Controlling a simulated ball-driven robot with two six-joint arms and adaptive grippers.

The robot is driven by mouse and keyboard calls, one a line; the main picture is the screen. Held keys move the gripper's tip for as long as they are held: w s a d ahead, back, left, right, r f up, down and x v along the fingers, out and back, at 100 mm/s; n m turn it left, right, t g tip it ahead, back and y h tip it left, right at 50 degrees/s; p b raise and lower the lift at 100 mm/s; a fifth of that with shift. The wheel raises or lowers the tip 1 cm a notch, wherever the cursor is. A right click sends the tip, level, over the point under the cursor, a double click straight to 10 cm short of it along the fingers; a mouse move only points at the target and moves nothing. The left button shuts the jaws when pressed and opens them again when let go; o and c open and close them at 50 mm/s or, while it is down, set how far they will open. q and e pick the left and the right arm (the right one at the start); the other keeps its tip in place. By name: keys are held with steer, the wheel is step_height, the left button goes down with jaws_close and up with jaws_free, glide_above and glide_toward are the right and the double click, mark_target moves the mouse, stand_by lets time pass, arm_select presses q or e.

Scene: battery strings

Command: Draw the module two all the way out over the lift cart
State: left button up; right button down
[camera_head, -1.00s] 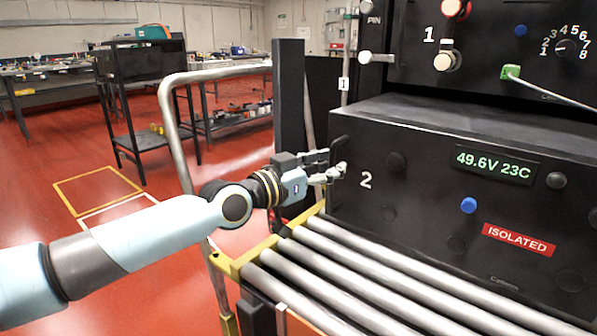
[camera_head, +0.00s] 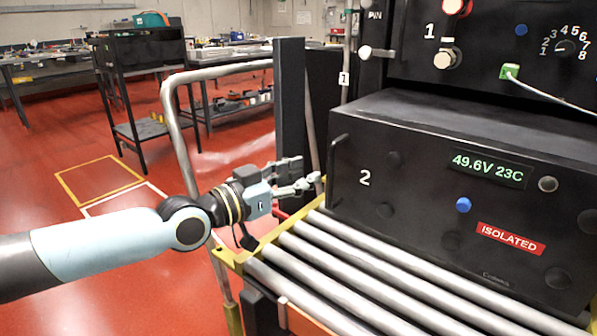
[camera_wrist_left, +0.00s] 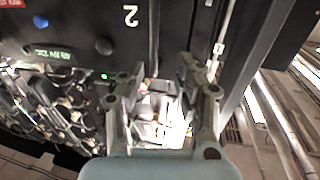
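Module two (camera_head: 400,200) is a large black box marked 2, with a lit readout and a red ISOLATED label. It sits at the far end of the lift cart's steel rollers (camera_head: 345,262), below module one (camera_head: 490,60). A black bar handle (camera_head: 335,170) stands at its left front edge. My left gripper (camera_head: 307,175) is just left of that handle, fingers apart and apparently clear of it. In the left wrist view, the open gripper (camera_wrist_left: 158,72) has nothing between its fingertips, and module two's face (camera_wrist_left: 85,28) is at upper left. My right gripper is out of view.
The cart's yellow end frame (camera_head: 235,255) and tubular rail (camera_head: 180,130) are close to my left arm. A dark rack post (camera_head: 290,120) stands behind the gripper. The near rollers are bare. A black trolley (camera_head: 140,90) stands farther back.

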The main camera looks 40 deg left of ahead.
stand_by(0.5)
arm_select(q)
steer(key=shift+s, duration=0.1)
steer(key=s+a, duration=0.1)
steer(key=s, duration=1)
steer(key=shift+s+a, duration=0.35)
steer(key=shift+s, duration=0.05)
